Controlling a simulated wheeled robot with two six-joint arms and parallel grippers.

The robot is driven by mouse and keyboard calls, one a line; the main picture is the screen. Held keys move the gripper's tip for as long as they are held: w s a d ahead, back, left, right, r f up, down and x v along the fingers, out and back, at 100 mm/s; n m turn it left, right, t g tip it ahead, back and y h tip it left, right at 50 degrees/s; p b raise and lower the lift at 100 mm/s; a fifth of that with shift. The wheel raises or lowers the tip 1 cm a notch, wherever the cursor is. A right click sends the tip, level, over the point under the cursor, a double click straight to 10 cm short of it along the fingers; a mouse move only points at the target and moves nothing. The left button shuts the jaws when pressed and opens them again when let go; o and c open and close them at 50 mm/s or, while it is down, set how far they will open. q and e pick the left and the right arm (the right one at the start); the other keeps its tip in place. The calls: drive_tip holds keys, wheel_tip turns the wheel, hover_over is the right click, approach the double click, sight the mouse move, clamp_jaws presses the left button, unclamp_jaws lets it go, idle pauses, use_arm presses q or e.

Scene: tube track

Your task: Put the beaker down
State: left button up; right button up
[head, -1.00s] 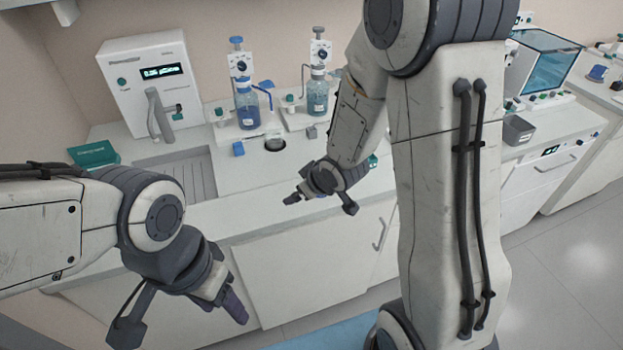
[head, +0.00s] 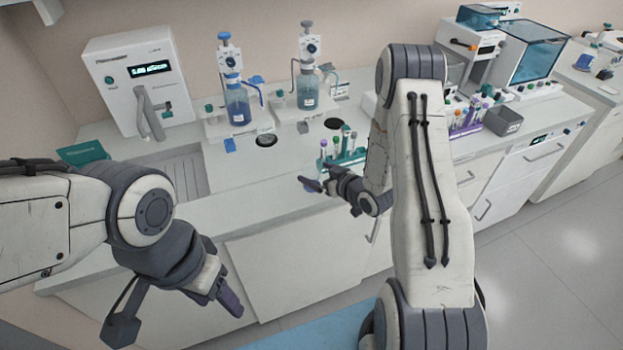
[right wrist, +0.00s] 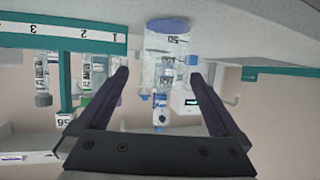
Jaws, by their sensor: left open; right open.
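The clear beaker with a blue bottom (right wrist: 165,48) and a "50" marking shows in the right wrist view, which is upside down. It appears to stand upright on the bench. My right gripper (right wrist: 158,73) is open, with one finger on each side of the beaker and visible gaps to it. In the head view my right gripper (head: 311,185) is at the bench's front edge; only a small bluish bit of the beaker (head: 308,189) shows there, the rest hidden. My left gripper (head: 232,303) is open and empty in front of the cabinets.
A green tube rack (head: 345,159) stands close to the right gripper; it also shows in the right wrist view (right wrist: 75,38). Two dispenser bottles (head: 238,104) (head: 306,92) stand behind. A black disc (head: 266,140) lies on the bench. Clear bench lies left of the right gripper.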

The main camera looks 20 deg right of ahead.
sight(306, 169)
drive_tip(key=x, duration=0.1)
drive_tip(key=p+x, duration=0.1)
drive_tip(key=x, duration=0.1)
drive_tip(key=p+x, duration=0.1)
drive_tip(key=shift+w+a, duration=0.2)
drive_tip(key=shift+a, duration=0.15)
drive_tip(key=shift+w+f, duration=0.2)
drive_tip(key=shift+w, duration=0.05)
drive_tip(key=c, duration=1.4)
drive_tip(key=shift+c, duration=0.2)
drive_tip(key=shift+r, duration=0.1)
